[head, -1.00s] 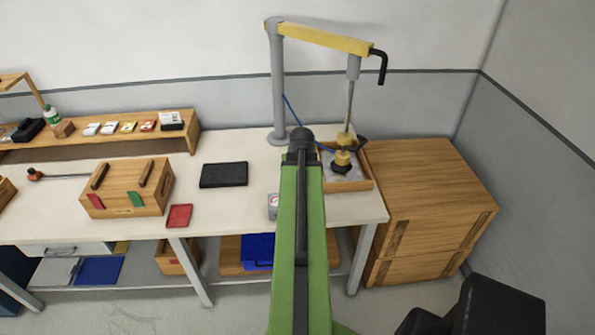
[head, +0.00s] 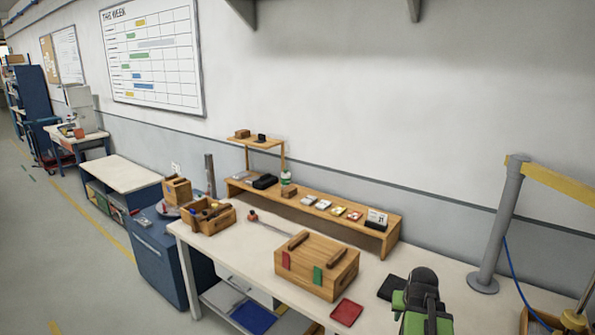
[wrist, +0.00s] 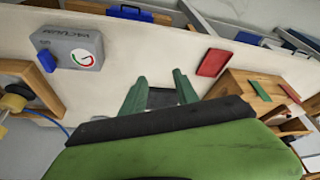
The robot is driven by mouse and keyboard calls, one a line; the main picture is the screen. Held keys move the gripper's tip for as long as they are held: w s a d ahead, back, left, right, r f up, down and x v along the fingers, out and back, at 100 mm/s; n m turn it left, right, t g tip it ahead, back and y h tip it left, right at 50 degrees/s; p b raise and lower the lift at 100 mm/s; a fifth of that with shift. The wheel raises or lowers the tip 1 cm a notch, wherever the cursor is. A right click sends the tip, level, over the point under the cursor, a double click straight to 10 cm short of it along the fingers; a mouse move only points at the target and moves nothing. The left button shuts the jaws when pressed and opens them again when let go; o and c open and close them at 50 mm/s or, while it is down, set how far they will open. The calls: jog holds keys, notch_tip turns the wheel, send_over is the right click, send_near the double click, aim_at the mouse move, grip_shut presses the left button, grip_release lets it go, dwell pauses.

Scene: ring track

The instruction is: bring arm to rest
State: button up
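My gripper (wrist: 160,90) shows in the wrist view as two green fingers spread apart, with nothing held between them. A black flat pad (wrist: 161,98) lies on the table beyond the fingers, seen through the gap. In the head view my green arm (head: 424,310) stands at the lower right, in front of the table. Its fingers cannot be made out there.
A wooden box with two handles (head: 317,265) and a red mat (head: 346,312) lie on the table left of my arm; the red mat also shows in the wrist view (wrist: 213,62). A grey vacuum box (wrist: 72,48) and a grey post (head: 500,225) are nearby.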

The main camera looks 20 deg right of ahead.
jog(key=w+a+f+n+y+b, duration=0.1)
jog(key=w+a+f+n, duration=0.15)
jog(key=a, duration=0.75)
jog(key=w+a+f+n+g+b, duration=0.1)
jog(key=w+a+f+b, duration=0.15)
jog(key=a, duration=0.65)
jog(key=w+a+f+n+y+b, duration=0.1)
jog(key=w+a+n, duration=0.15)
jog(key=a, duration=0.75)
jog(key=s+a+f+g, duration=0.1)
jog(key=s+a+g, duration=0.1)
jog(key=s+a, duration=0.4)
jog(key=shift+a+f+g, duration=0.25)
jog(key=shift+a+g, duration=0.15)
jog(key=shift+a, duration=0.85)
